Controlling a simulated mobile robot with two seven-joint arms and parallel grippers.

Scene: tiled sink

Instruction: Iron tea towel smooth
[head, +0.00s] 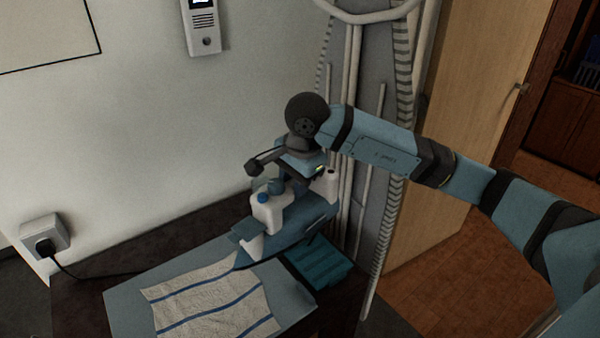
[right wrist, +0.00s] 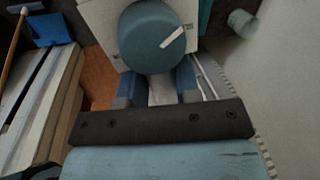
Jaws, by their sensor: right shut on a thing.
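The tea towel (head: 212,300), cream with blue stripes, lies on a light blue board (head: 128,300) on a dark table. A blue and white iron (head: 268,214) stands at the far right end of the towel, its front edge at or just over the cloth. My right gripper (head: 292,172) is above the iron and shut on it. In the right wrist view a round blue knob of the iron (right wrist: 160,38) shows just beyond my gripper (right wrist: 160,92). The sole of the iron is partly hidden, so I cannot tell whether it touches the cloth. My left gripper is not in view.
A teal ribbed rest (head: 318,262) lies at the table's right side. A socket with a plug (head: 45,238) and cord is on the left wall. Pipes (head: 352,130) stand behind the iron. A wooden door (head: 470,110) is at right.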

